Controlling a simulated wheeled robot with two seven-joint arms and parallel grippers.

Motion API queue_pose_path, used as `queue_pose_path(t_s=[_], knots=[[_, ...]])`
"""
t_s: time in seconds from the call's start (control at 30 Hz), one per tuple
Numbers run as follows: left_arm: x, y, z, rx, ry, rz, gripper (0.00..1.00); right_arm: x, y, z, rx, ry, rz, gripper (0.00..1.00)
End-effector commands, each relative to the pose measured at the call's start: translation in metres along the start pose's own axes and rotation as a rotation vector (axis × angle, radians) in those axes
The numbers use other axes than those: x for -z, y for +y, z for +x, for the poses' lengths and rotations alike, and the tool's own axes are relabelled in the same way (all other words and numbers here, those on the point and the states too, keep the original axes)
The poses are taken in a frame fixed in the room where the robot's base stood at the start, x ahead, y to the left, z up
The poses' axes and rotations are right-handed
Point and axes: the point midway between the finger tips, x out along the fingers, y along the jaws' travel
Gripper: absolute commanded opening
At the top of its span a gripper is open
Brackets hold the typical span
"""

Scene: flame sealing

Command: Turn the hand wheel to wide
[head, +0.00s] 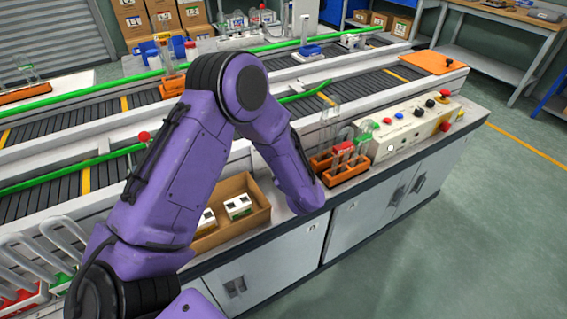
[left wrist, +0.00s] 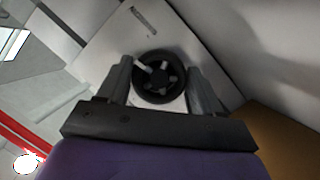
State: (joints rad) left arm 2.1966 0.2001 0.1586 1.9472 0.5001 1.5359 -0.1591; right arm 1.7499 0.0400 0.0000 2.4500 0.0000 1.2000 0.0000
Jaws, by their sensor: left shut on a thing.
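The hand wheel (left wrist: 165,88) is a black round wheel with spokes and a pale pointer-like mark at its upper left. It sits on a light plate (left wrist: 102,57) in the left wrist view. My left gripper (left wrist: 161,72) has one grey finger on each side of the wheel and is shut on its rim. In the head view my purple left arm reaches down to the bench front, and it hides both the gripper and the wheel. My right gripper is in neither view. The marking on the plate is too small to read.
A cardboard box (head: 262,213) with white cartons lies beside my arm. An orange rack (head: 346,172) with tubes stands to the right, near a control panel (head: 408,131) with buttons. Conveyors with green rails run behind. The floor (head: 480,230) at right is clear.

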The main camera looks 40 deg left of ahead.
Motion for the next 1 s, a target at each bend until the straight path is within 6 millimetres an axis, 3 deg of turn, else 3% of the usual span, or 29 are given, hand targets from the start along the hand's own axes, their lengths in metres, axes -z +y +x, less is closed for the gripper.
queue_pose_path(t_s=[0.03, 0.07, 0.1, 0.47, 0.8, 1.0], knots=[[0.001, 0.001, 0.0, 0.0, 0.001, -0.001, 0.35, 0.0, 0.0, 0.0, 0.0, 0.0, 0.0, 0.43], [0.001, 0.001, 0.0, 0.0, 0.001, -0.001, 0.75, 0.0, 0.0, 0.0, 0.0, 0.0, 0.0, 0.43], [0.0, 0.001, 0.0, 0.0, 0.001, -0.001, 0.88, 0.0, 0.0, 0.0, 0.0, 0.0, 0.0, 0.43], [0.0, 0.001, -0.005, -0.001, 0.0, 0.0, 0.9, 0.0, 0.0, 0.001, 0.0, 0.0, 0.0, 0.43], [-0.001, 0.0, -0.079, -0.003, -0.001, 0.001, 0.9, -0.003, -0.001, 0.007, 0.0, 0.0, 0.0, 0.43], [0.0, 0.0, -0.104, -0.001, 0.002, 0.0, 0.9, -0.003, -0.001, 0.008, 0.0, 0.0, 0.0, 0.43]])
